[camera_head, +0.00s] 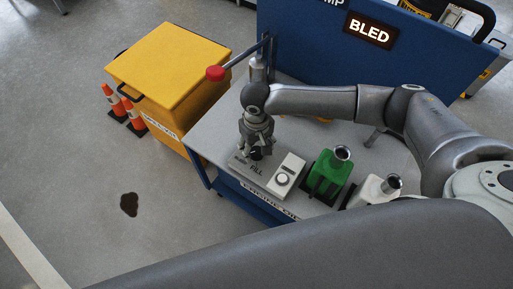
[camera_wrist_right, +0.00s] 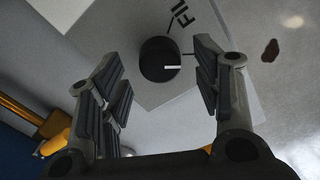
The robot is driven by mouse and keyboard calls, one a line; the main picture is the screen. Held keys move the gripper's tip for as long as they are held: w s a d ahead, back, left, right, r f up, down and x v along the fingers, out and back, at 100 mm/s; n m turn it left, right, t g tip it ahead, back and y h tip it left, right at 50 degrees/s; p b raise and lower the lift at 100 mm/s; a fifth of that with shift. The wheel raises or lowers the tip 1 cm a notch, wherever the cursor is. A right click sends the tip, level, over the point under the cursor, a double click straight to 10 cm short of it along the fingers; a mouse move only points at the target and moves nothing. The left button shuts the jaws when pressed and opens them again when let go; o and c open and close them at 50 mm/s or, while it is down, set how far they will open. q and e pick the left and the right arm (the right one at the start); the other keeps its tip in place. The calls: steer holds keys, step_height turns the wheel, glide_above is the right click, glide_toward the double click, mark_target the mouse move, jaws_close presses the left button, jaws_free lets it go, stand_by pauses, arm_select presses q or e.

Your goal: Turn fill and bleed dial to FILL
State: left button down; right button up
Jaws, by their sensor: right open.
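The fill and bleed dial (camera_head: 257,153) is a small round black knob on a light plate at the front left of the blue-framed cart. The word FILL (camera_head: 257,170) is printed beside it. My right gripper (camera_head: 257,146) points down over the dial and partly hides it. In the right wrist view the dial (camera_wrist_right: 160,60) shows between the two open, padded fingers (camera_wrist_right: 157,68), with a gap on each side. A short white mark on the knob points right in that view, and the letters FIL (camera_wrist_right: 180,13) show above. My left gripper is not in view.
A white box with a round dial (camera_head: 285,176), a green can (camera_head: 328,174) and a white can (camera_head: 372,190) stand right of the gripper. A red-knobbed lever (camera_head: 215,73) rises behind it. A lit BLED sign (camera_head: 369,30) is on the blue panel. A yellow bin (camera_head: 165,75) stands left.

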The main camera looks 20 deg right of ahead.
steer(key=shift+f, duration=0.65)
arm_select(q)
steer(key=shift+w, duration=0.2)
arm_select(e)
steer(key=shift+f, duration=0.1)
steer(key=c, duration=1)
steer(key=shift+r+n+p, duration=0.25)
steer(key=shift+n+p, duration=0.95)
steer(key=shift+p, duration=0.2)
steer(key=shift+c, duration=0.2)
steer(key=n+p, duration=0.2)
steer(key=n, duration=0.1)
steer(key=shift+f+n+p, duration=0.1)
steer(key=shift+n+p, duration=0.2)
steer(key=shift+n, duration=0.1)
steer(key=n+p, duration=0.1)
steer(key=n, duration=0.2)
steer(key=shift+p, duration=0.3)
arm_select(q)
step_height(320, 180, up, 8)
steer(key=p, duration=0.1)
arm_select(e)
steer(key=n, duration=0.4)
steer(key=shift+f+n, duration=0.1)
steer(key=shift+n, duration=0.2)
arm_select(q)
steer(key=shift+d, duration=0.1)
